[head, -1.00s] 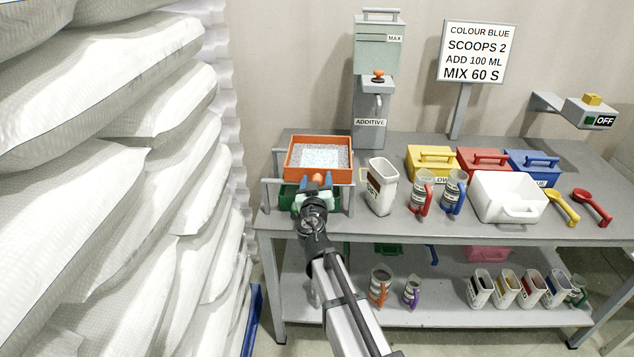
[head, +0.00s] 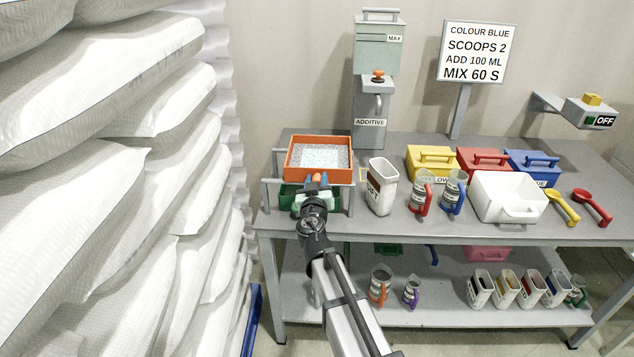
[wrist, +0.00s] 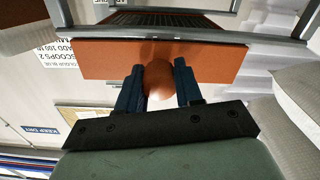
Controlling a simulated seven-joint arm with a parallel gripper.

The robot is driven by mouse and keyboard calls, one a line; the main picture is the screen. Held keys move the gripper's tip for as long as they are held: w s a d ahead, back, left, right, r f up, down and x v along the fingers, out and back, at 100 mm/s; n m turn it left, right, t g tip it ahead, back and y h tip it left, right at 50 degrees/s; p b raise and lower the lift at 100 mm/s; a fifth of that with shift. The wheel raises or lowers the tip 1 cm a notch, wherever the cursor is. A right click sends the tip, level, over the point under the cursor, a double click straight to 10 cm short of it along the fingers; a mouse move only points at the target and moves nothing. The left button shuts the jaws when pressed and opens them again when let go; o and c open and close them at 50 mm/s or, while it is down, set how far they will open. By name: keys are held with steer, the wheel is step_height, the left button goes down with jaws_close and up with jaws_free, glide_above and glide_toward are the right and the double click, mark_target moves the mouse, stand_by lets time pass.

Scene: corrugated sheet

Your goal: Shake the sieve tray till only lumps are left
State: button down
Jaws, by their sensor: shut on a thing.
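The orange sieve tray (head: 290,160) sits on a grey rail stand (head: 268,194) at the left end of the bench. A speckled grey-white layer (head: 320,157) covers its mesh; I cannot tell lumps from fine powder. My gripper (head: 317,179) is at the tray's near side, shut on its round orange knob. In the wrist view the two blue fingers (wrist: 160,85) close on either side of the knob, and the tray's orange front wall (wrist: 215,62) is behind it. A green bin (head: 287,197) is under the tray, partly hidden by my gripper.
A white labelled jug (head: 382,187) stands close to the tray's right. The additive dispenser (head: 370,105) is behind it. Measuring jugs (head: 420,190), coloured lidded boxes (head: 432,161) and a white tub (head: 510,197) fill the bench further right. Stacked white sacks (head: 100,170) rise on the left.

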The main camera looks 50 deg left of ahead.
mark_target(296, 174)
steer(key=shift+a, duration=0.1)
steer(key=s+a, duration=0.4)
steer(key=shift+s+a, duration=0.2)
steer(key=shift+s, duration=0.15)
steer(key=c, duration=0.8)
jaws_free()
steer(key=shift+a, duration=0.1)
steer(key=shift+o, duration=0.3)
steer(key=shift+s+d, duration=0.35)
steer(key=shift+d, duration=0.2)
steer(key=v, duration=1.2)
steer(key=shift+s+d, duration=0.15)
steer(key=shift+s, duration=0.1)
